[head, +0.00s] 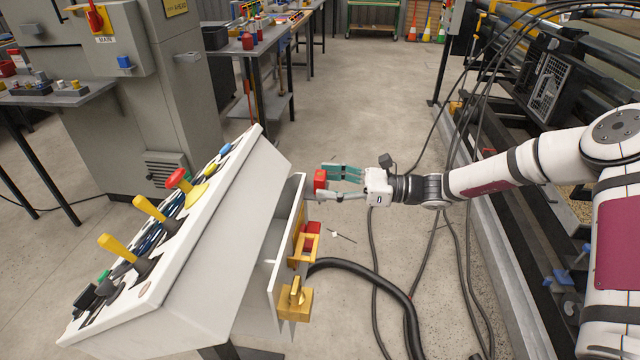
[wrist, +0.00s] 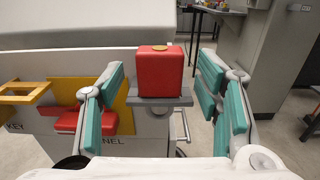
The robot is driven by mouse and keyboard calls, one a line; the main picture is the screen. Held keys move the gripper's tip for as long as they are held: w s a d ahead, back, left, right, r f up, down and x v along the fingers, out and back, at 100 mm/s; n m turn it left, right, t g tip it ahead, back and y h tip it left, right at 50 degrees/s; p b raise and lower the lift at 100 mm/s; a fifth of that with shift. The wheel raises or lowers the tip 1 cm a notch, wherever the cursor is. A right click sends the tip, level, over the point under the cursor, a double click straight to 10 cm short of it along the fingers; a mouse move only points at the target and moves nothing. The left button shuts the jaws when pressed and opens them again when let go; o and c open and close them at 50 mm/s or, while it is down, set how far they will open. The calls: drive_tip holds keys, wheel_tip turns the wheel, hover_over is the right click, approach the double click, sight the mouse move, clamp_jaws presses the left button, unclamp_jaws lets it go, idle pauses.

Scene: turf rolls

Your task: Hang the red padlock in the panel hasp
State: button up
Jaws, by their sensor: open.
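The red padlock (head: 319,180) is a red block with a brass disc on its top face in the wrist view (wrist: 160,75). It stands upright against a grey ledge (wrist: 150,101) on the side of the white panel; its shackle is not clearly visible. My gripper (head: 326,182) is open, with one teal-padded finger on each side of the padlock. In the wrist view, gaps show between the pads and the block. A second red piece (head: 312,228) sits in a yellow bracket (head: 304,245) lower on the panel side. I cannot tell which fitting is the hasp.
The sloped white console (head: 190,240) carries yellow levers and a red knob on its left. A yellow block fitting (head: 294,300) sits below the bracket. A thick black hose (head: 375,270) and cables run over the floor. Black machinery (head: 550,85) stands at right.

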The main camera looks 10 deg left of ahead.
drive_tip(key=shift+a, duration=1.15)
drive_tip(key=c, duration=1.3)
drive_tip(key=shift+r, duration=0.1)
